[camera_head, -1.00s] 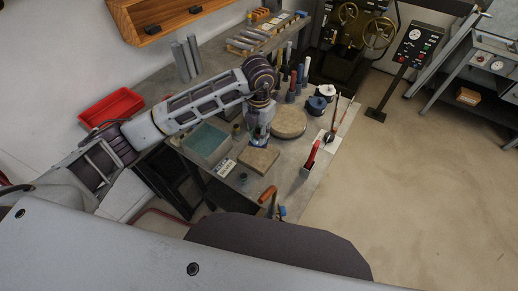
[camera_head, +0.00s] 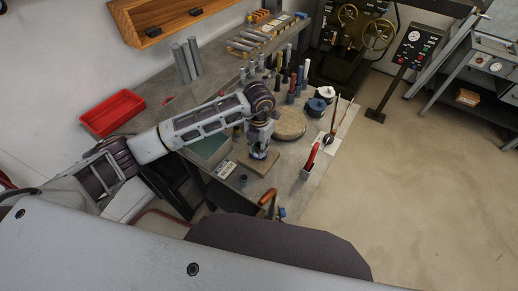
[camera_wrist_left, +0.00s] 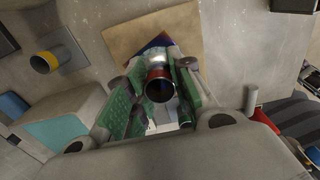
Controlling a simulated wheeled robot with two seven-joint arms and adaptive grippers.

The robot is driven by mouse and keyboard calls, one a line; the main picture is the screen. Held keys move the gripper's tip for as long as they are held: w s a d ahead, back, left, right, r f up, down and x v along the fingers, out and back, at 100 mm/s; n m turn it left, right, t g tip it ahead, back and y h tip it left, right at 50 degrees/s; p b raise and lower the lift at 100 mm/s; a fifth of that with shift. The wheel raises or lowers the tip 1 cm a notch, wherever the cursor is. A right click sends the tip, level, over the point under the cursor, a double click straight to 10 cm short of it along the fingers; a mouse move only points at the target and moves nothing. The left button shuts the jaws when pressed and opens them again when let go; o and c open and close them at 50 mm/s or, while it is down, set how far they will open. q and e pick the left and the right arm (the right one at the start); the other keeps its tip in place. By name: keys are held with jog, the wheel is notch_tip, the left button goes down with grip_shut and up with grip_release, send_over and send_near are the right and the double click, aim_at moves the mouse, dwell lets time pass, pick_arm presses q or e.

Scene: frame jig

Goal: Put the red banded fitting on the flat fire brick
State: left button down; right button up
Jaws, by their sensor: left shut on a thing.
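The flat fire brick is the tan square slab (camera_head: 248,164) near the front of the bench. It also shows in the left wrist view (camera_wrist_left: 125,38). My left gripper (camera_head: 259,152) is over the brick, pointing down. In the left wrist view its green-padded fingers (camera_wrist_left: 158,92) are shut on the red banded fitting (camera_wrist_left: 160,83), a dark, open-ended cylinder with a red band. The fitting is in front of the brick there; whether it touches the brick I cannot tell. In the head view the gripper mostly hides it. My right gripper is not in view.
A round tan disc (camera_head: 290,123) lies behind the brick. A teal-topped box (camera_head: 212,150) is left of it, partly behind my arm. A holder with a red-handled tool (camera_head: 309,163) stands to the right. A yellow-rimmed cylinder (camera_wrist_left: 44,62) shows in the wrist view.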

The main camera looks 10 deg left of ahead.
aim_at(259, 145)
pick_arm(q)
jog(key=shift+f, duration=0.8)
jog(key=shift+f, duration=0.1)
jog(key=c, duration=1.2)
grip_release()
jog(key=shift+c, duration=0.2)
jog(key=shift+r+b, duration=0.9)
jog(key=shift+r, duration=5.2)
